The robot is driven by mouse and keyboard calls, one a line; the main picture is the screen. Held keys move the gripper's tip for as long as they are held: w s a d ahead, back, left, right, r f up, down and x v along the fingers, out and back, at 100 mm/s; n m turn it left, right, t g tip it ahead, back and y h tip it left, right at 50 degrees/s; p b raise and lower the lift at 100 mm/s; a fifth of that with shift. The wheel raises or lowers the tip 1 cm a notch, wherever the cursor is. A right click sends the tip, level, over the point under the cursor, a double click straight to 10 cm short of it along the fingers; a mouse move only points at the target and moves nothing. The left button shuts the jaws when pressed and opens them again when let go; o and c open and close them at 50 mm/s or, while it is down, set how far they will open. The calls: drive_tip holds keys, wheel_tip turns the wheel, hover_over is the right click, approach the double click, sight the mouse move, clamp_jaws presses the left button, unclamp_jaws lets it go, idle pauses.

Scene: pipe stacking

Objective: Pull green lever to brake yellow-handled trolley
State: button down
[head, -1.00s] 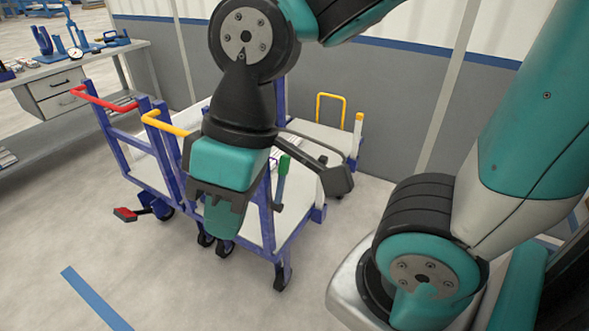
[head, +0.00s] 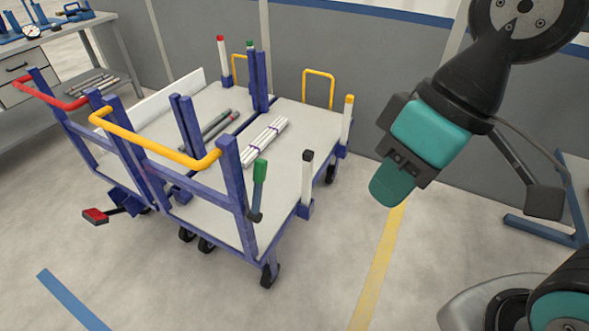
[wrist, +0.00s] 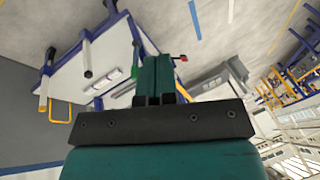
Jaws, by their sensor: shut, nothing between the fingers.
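The yellow-handled trolley has a blue frame, a grey deck and a yellow push handle (head: 150,140) at its near end. The green lever (head: 260,172), a green grip on a dark shaft, stands nearly upright at the trolley's near right corner. My gripper (head: 385,192) is shut and empty. It hangs right of the trolley in the head view, clear of the lever. In the wrist view my teal fingers (wrist: 152,75) are together and hide part of the trolley.
A red-handled trolley (head: 50,95) with a red pedal (head: 95,215) stands close on the left. White pipes (head: 265,140) lie on the yellow-handled trolley's deck. A black-topped post (head: 306,180) rises beside the lever. Floor between trolley and gripper is open.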

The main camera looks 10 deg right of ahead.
drive_tip(key=shift+d, duration=0.1)
drive_tip(key=shift+f, duration=0.1)
drive_tip(key=w+a+f+n+t+h+b, duration=0.15)
drive_tip(key=w+f+t+b, duration=0.25)
drive_tip(key=w+f+b, duration=0.45)
drive_tip(key=w+a+f+n+t+h+b, duration=0.15)
drive_tip(key=w+f+t+b, duration=0.3)
drive_tip(key=f+b, duration=0.65)
drive_tip(key=a+f+n+t+y+b, duration=0.1)
drive_tip(key=a+n+t+y+b, duration=0.1)
drive_tip(key=a+n+t, duration=0.1)
drive_tip(key=w+a+f+n+t+y+b, duration=0.1)
drive_tip(key=a+n+t+y+b, duration=0.1)
drive_tip(key=a+n, duration=0.3)
drive_tip(key=shift+w+a+f+n+t+b, duration=0.3)
drive_tip(key=shift+a+t+b, duration=0.2)
drive_tip(key=shift+a+t, duration=0.2)
